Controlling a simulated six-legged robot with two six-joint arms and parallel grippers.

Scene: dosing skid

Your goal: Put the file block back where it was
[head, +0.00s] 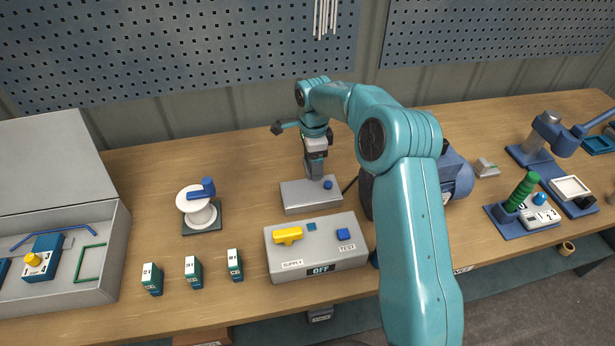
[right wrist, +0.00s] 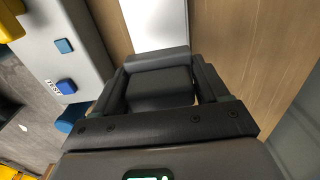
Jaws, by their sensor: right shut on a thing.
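My right gripper (head: 316,174) is low over the grey box with a blue knob (head: 298,198), behind the switch box. In the right wrist view the right gripper (right wrist: 160,98) is shut on a dark grey block (right wrist: 162,84), which I take as the file block. The block sits between both fingers, with a pale surface beyond it. In the head view the block is too small and dark to tell from the fingers. I cannot tell whether it touches the box below. My left gripper is out of view.
The grey switch box (head: 315,262) with a yellow handle (head: 287,235) stands in front. Several small green blocks (head: 193,271) and a white spool (head: 198,210) are left. A blue motor (head: 455,180) stands right, beside my arm. Bare bench (head: 245,165) lies left of my gripper.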

